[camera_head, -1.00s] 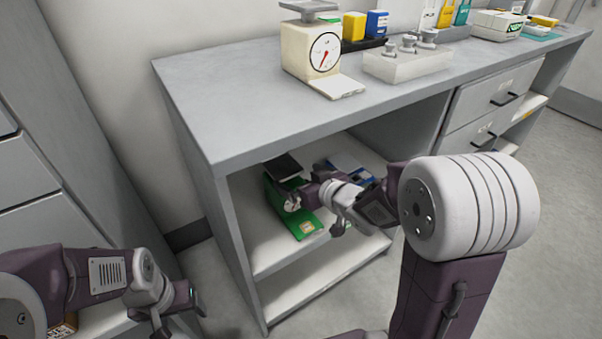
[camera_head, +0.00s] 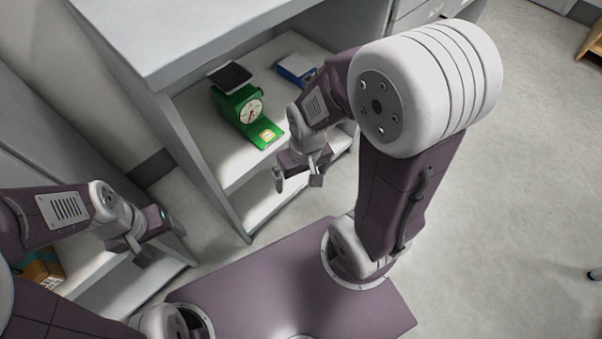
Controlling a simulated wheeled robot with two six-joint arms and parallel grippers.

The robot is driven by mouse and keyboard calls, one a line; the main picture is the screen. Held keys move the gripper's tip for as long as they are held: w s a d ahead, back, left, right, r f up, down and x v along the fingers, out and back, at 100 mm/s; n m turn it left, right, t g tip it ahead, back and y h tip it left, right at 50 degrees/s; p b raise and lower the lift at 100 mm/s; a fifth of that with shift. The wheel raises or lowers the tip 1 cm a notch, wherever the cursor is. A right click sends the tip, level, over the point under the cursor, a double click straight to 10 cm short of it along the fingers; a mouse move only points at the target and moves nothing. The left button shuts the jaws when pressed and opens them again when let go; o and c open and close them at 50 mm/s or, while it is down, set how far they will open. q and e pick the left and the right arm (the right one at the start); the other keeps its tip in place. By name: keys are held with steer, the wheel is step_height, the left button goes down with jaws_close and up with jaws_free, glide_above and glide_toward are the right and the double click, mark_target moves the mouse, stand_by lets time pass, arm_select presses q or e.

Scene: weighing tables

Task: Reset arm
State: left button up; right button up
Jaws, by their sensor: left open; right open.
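My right gripper (camera_head: 297,182) is open and empty. It hangs in front of the grey table's lower shelf, apart from the green scale. My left gripper (camera_head: 154,247) is open at the left, near a low shelf unit, with nothing seen between its fingers. A green scale (camera_head: 240,107) with a round dial and a dark top plate stands upright on the shelf. A blue and white item (camera_head: 296,69) lies on the same shelf, partly hidden by my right arm.
The grey table (camera_head: 190,35) has its top above the shelf (camera_head: 205,125), its edge close over the scale. A brown box (camera_head: 42,268) sits in the left unit, partly hidden by my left arm.

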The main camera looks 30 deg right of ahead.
step_height(320, 180, up, 38)
steer(key=p, duration=3.8)
steer(key=shift+r, duration=0.15)
